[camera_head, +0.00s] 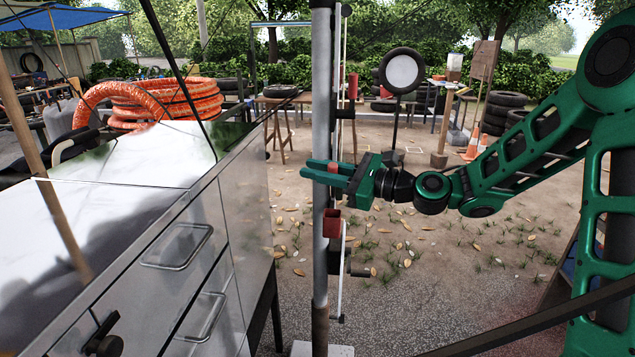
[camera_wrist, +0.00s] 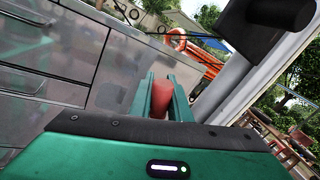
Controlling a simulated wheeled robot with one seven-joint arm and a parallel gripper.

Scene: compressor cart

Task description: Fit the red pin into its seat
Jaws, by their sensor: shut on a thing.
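My gripper (camera_head: 322,170) is level at the grey upright pole (camera_head: 320,110), its green fingers crossing in front of it. The fingers are shut on the red pin (camera_head: 334,167), of which only a small part shows between them. In the wrist view the pin (camera_wrist: 161,99) is a rounded red piece between the two fingers (camera_wrist: 162,92). A red, socket-like piece (camera_head: 332,223) sits on the pole below my gripper, apart from the pin. It may be the seat; its opening is not clear.
A metal cabinet (camera_head: 215,240) with drawer handles stands close at left. A crank handle (camera_head: 358,271) sticks out low on the pole. Another red cylinder (camera_head: 353,86) is higher up beside the pole. Open ground (camera_head: 440,290) lies to the right.

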